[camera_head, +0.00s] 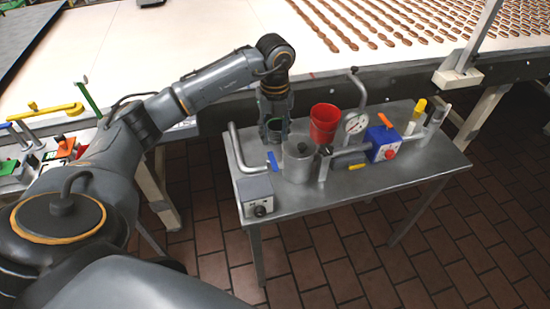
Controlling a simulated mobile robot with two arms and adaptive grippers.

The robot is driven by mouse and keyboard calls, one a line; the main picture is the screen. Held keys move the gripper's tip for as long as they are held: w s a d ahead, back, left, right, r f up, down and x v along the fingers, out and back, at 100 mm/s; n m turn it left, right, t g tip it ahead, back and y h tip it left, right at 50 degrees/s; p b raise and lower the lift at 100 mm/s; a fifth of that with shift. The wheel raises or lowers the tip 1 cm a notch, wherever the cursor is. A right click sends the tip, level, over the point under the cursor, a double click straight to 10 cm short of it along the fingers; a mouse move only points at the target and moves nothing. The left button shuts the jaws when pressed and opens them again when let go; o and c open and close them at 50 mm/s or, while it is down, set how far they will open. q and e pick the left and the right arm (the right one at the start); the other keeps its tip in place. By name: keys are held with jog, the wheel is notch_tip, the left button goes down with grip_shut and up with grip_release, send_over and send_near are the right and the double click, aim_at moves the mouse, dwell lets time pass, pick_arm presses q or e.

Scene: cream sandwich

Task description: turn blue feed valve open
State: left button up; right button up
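A small blue valve handle (273,161) sits on the pipework at the left of the metal table, beside a grey metal cylinder (298,161). My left gripper (275,130) points down just above and behind the handle, and I see no clear contact with it. My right gripper is out of view.
The metal table (400,178) also carries a red funnel (324,122), a pressure gauge (355,123), a blue box with a red knob (382,143) and a grey control box (256,195). A bent pipe stands at its left. Behind runs a white conveyor (180,35) with rows of biscuits.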

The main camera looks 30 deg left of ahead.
aim_at(275, 166)
pick_arm(q)
notch_tip(275, 166, down, 11)
jog(key=p, duration=0.2)
jog(key=shift+p, duration=0.35)
grip_shut()
